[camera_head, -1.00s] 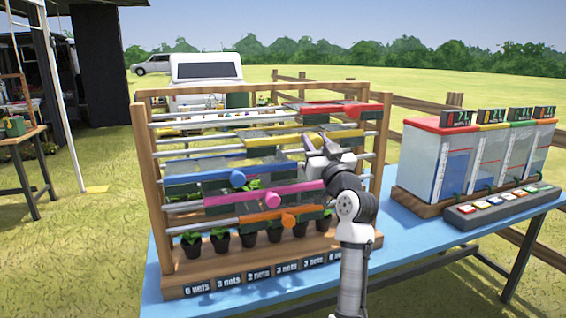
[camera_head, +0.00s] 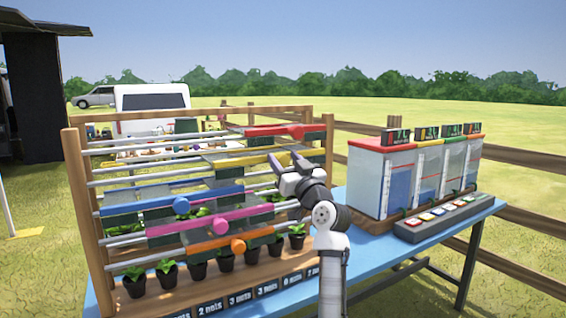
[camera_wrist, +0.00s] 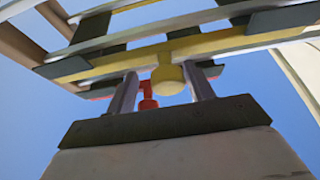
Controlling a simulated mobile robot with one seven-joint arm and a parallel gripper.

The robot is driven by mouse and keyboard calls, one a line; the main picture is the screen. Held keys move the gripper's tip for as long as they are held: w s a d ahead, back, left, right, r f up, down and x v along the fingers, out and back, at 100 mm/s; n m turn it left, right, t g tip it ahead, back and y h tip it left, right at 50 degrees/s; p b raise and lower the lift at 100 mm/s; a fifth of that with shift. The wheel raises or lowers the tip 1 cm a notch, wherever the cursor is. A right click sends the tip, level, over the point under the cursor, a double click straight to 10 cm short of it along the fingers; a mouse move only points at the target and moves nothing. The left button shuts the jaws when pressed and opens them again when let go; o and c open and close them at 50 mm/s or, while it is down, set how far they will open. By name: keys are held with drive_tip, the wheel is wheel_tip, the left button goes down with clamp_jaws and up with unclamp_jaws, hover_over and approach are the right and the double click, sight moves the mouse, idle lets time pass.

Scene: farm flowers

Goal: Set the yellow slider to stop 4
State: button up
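The yellow slider (camera_head: 244,160) is a long yellow bar on a rail of the wooden rack (camera_head: 78,190), below the red slider in the head view. In the wrist view the yellow bar (camera_wrist: 220,45) crosses above my gripper, and its round yellow knob (camera_wrist: 168,80) sits between the two fingers. My gripper (camera_wrist: 162,92) is open, with a finger on each side of the knob and sky showing in the gaps. In the head view my gripper (camera_head: 288,168) is in front of the slider's right half and hides the knob. Stop numbers are not readable.
Red (camera_head: 270,130), blue (camera_head: 150,205), pink (camera_head: 195,228) and orange (camera_head: 205,248) sliders share the rack, with potted plants (camera_head: 165,272) below. Right of it on the blue table (camera_head: 345,262) stand a dispenser box (camera_head: 367,182) and a button panel (camera_head: 440,220).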

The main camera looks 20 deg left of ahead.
drive_tip(key=shift+s+a, duration=0.1)
drive_tip(key=shift+a, duration=0.05)
drive_tip(key=shift+s+f, duration=0.1)
drive_tip(key=shift+f, duration=0.05)
drive_tip(key=b+v, duration=0.3)
drive_tip(key=v, duration=1)
drive_tip(key=shift+d, duration=0.4)
drive_tip(key=shift+s+a, duration=0.1)
drive_tip(key=shift+s, duration=0.05)
